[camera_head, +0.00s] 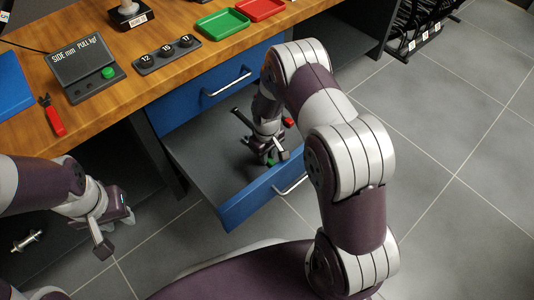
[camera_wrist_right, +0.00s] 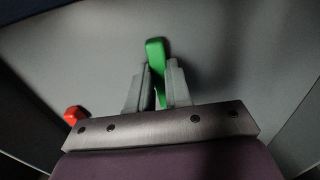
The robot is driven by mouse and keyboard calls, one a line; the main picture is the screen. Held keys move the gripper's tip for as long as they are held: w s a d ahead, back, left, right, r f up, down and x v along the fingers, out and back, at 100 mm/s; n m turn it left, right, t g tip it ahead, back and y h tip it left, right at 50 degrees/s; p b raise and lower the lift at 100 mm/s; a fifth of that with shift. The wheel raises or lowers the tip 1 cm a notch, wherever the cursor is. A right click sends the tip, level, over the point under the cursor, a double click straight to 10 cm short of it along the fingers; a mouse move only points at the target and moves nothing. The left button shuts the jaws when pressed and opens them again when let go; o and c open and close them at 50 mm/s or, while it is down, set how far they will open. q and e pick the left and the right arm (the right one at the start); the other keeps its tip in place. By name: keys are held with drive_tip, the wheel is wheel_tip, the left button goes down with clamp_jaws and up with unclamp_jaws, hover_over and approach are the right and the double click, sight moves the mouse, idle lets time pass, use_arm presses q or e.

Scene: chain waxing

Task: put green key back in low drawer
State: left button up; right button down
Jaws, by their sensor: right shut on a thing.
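The low drawer (camera_head: 240,208) is pulled out, with a blue front and a grey inside. My right gripper (camera_head: 272,158) reaches down into it. In the right wrist view, my right gripper's fingers (camera_wrist_right: 157,85) are shut on the green key (camera_wrist_right: 156,50), whose green end sticks out beyond them over the grey drawer floor. Only a small bit of the key's green shows in the head view. I cannot tell whether the key touches the floor. My left gripper (camera_head: 115,230) is empty, its fingers apart, left of the drawer.
A red object (camera_head: 289,122) lies in the drawer and also shows in the right wrist view (camera_wrist_right: 75,115). The upper blue drawer (camera_head: 215,90) is shut. The wooden bench (camera_head: 185,80) carries a gauge box (camera_head: 85,68), a red-handled tool (camera_head: 53,118), a green tray (camera_head: 222,24) and a red tray (camera_head: 260,8).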

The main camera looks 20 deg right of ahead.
drive_tip(key=shift+s+f, duration=0.25)
drive_tip(key=shift+f, duration=0.25)
drive_tip(key=c, duration=1.1)
unclamp_jaws()
drive_tip(key=shift+s+f, duration=0.15)
drive_tip(key=shift+o, duration=0.2)
drive_tip(key=shift+r, duration=0.4)
wheel_tip(320, 180, up, 13)
drive_tip(key=p, duration=0.8)
drive_tip(key=s+a+r+m+t, duration=0.1)
drive_tip(key=s+r+m, duration=0.2)
drive_tip(key=s+r, duration=1.2)
drive_tip(key=shift+a+r+m, duration=0.2)
drive_tip(key=shift+a+m, duration=0.1)
drive_tip(key=shift+m, duration=0.1)
